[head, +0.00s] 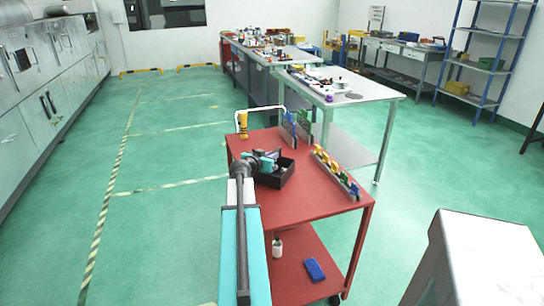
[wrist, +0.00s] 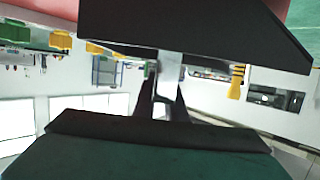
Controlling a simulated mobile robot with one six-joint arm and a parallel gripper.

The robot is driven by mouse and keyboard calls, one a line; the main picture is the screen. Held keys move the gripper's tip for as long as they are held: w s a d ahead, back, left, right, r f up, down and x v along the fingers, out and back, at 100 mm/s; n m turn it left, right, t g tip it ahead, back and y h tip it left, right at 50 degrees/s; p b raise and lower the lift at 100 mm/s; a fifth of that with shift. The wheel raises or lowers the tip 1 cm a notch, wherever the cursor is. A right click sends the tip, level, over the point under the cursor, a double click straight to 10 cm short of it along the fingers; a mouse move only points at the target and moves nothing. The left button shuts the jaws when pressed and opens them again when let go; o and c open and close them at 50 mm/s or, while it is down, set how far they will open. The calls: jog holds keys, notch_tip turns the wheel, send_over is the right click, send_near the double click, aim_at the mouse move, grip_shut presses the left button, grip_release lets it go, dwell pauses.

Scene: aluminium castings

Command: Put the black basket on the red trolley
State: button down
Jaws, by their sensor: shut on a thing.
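The black basket (head: 280,178) is at the left part of the red trolley's top (head: 310,205), over its surface. I cannot tell whether it rests on the top or hangs just above it. My gripper (head: 262,163) is at the basket's near left side and is shut on its wall. In the wrist view the basket (wrist: 190,28) fills the top of the picture, with the fingers (wrist: 168,90) meeting it. Some dark and purple items seem to show in or behind the basket, partly hidden by my gripper.
The lower shelf holds a white bottle (head: 277,246) and a blue box (head: 315,269). The near top is clear.

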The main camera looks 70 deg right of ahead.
jog(key=c, duration=1.8)
grip_release()
jog(key=shift+r, duration=0.1)
jog(key=shift+a+r, duration=0.1)
jog(key=shift+a, duration=0.55)
jog(key=b+v, duration=0.2)
jog(key=v, duration=0.8)
jog(key=shift+a+r, duration=0.15)
jog(key=shift+a, duration=0.15)
jog(key=shift+w, duration=0.1)
